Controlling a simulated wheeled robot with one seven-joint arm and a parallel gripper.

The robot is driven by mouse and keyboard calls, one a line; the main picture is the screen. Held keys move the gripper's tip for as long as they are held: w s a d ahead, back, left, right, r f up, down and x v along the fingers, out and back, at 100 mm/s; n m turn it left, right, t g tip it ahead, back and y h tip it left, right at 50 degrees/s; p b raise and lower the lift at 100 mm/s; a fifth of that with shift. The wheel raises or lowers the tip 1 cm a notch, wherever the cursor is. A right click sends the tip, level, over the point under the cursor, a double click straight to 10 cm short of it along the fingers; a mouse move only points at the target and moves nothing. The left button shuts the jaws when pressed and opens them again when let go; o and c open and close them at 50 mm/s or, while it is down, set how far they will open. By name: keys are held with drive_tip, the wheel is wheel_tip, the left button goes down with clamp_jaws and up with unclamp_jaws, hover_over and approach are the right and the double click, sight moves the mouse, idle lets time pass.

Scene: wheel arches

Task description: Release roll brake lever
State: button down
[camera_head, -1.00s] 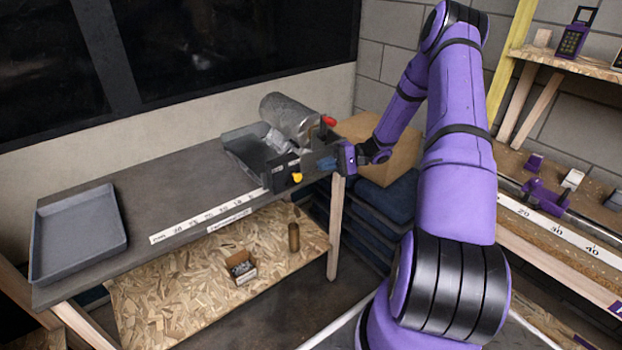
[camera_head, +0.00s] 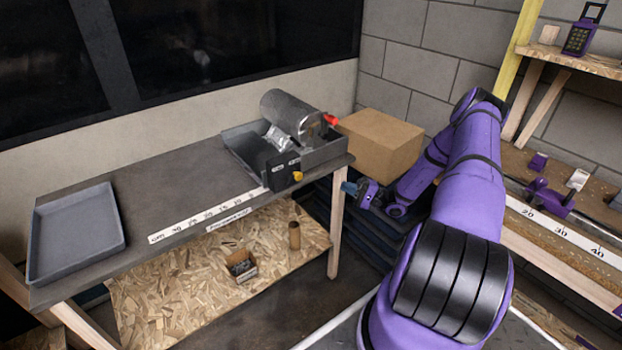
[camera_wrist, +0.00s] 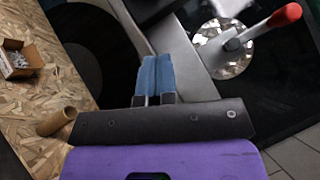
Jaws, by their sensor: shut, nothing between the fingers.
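The brake lever (camera_head: 331,119) has a red grip and sits at the right end of the silver roll (camera_head: 287,113) on the bench. In the wrist view the lever (camera_wrist: 284,15) shows at upper right, its grey arm running from a hub on the roll's shiny round end (camera_wrist: 228,62) up to the red grip. My gripper (camera_head: 349,188) is low, just right of the bench's front right corner and below the lever. In the wrist view its blue fingers (camera_wrist: 155,76) are together and empty, left of the lever and apart from it.
The roll rests in a grey holder (camera_head: 325,153) with a black box (camera_head: 279,172) and yellow knob (camera_head: 298,176) in front. A grey tray (camera_head: 75,235) lies at the bench's left. A cardboard box (camera_head: 380,143) stands behind my arm. A small carton (camera_head: 241,266) and tube (camera_head: 294,236) are on the lower shelf.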

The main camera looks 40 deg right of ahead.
approach(294, 179)
drive_tip(key=w+d+r, duration=0.1)
drive_tip(key=w+r, duration=0.1)
drive_tip(key=w, duration=0.1)
drive_tip(key=shift+w+a+r, duration=0.1)
drive_tip(key=shift+a+r, duration=0.15)
drive_tip(key=shift+a, duration=0.35)
drive_tip(key=shift+w+a+r, duration=0.1)
drive_tip(key=shift+a+r, duration=0.15)
drive_tip(key=shift+a, duration=0.3)
drive_tip(key=shift+a+r, duration=0.25)
drive_tip(key=shift+a, duration=0.35)
